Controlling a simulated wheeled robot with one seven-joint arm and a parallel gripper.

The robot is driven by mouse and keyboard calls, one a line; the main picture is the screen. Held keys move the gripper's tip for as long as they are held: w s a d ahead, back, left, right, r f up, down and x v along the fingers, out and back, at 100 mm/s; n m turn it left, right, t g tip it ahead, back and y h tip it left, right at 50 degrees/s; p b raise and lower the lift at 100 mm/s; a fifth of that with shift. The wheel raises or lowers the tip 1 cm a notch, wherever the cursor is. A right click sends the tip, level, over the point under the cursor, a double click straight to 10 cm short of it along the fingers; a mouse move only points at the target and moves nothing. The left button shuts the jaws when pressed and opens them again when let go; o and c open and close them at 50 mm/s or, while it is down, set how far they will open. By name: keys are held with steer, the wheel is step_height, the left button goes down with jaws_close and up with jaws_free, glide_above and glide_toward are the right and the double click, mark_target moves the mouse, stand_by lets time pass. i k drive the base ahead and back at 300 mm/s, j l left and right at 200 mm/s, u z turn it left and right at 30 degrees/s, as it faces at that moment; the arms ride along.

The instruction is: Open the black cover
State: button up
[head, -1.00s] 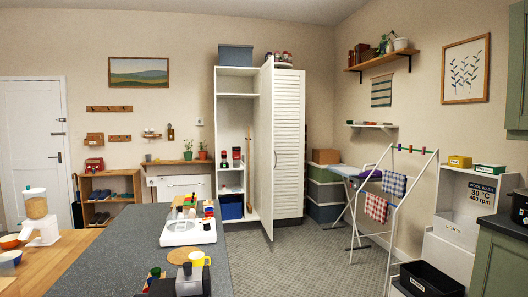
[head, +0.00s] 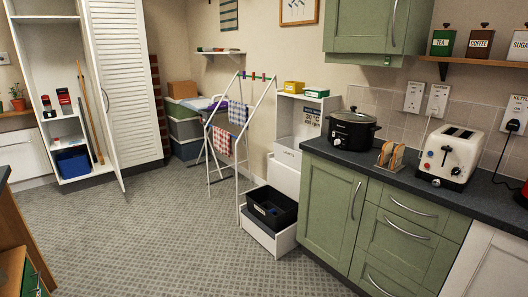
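A black slow cooker (head: 350,132) stands on the dark worktop at the right, near the left end of the counter. A dark lid (head: 352,117) sits on top of it and looks shut. It is the only black cover that I can make out, and I cannot tell for certain that it is the one named. My gripper is not in view.
Green cabinets (head: 333,208) carry the worktop, with a toaster (head: 449,155) and a toast rack (head: 391,156) on it. An open low drawer holding a black crate (head: 290,222) juts out left of them. A drying rack (head: 240,130) stands behind. The patterned floor (head: 160,235) is clear.

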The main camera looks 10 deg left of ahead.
mark_target(58, 91)
steer(key=i+u, duration=0.25)
steer(key=i, duration=0.3)
steer(key=i+u, duration=0.2)
steer(key=i, duration=0.4)
steer(key=i+l+u, duration=0.25)
steer(key=i, duration=0.3)
steer(key=i+l+u, duration=0.2)
steer(key=i, duration=0.35)
steer(key=i+j+u, duration=0.2)
steer(key=i+u, duration=0.25)
steer(key=i, duration=0.5)
steer(key=i+l+u, duration=0.1)
steer(key=i+u, duration=0.3)
steer(key=i, duration=2.4)
steer(key=i+j+u, duration=0.1)
steer(key=i+u, duration=0.2)
steer(key=i, duration=0.35)
steer(key=i+l+u, duration=0.1)
steer(key=i+u, duration=0.15)
steer(key=i, duration=0.35)
steer(key=i+l+u, duration=0.3)
steer(key=i, duration=0.3)
steer(key=i+j, duration=0.15)
steer(key=i, duration=0.4)
steer(key=i+j, duration=0.2)
steer(key=i, duration=0.4)
steer(key=i+j, duration=0.15)
steer(key=i, duration=0.4)
steer(key=z, duration=0.85)
